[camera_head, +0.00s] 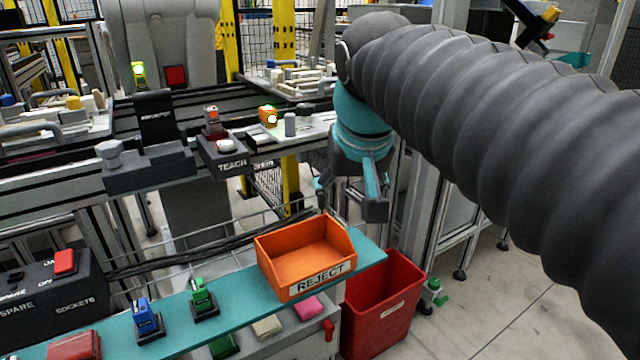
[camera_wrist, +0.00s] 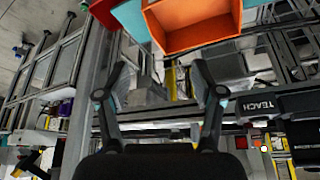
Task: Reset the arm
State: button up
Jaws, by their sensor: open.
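My gripper (camera_head: 350,194) hangs at the end of my dark ribbed arm in the head view, above and just right of the orange REJECT bin. Its two fingers are apart with nothing between them. The wrist view also shows my gripper (camera_wrist: 162,88) with both fingers spread and empty. The REJECT bin (camera_head: 282,279) looks empty and stands on the teal shelf (camera_head: 240,312). The same orange bin shows at the top of the wrist view (camera_wrist: 200,32).
A red tub (camera_head: 375,315) stands on the floor right of the shelf. Blue (camera_head: 145,318) and green (camera_head: 201,297) pieces stand on the shelf. A TEACH box (camera_head: 224,158) sits on the rail behind. The floor (camera_head: 540,320) at lower right is clear.

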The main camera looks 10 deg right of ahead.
jog(key=shift+s+f, duration=0.15)
jog(key=s+f, duration=0.5)
jog(key=f, duration=0.3)
jog(key=s+f+n, duration=0.1)
jog(key=s+f, duration=0.4)
jog(key=f, duration=0.3)
jog(key=shift+d+f+y, duration=0.15)
jog(key=shift+d+y, duration=0.05)
jog(key=shift+y, duration=0.1)
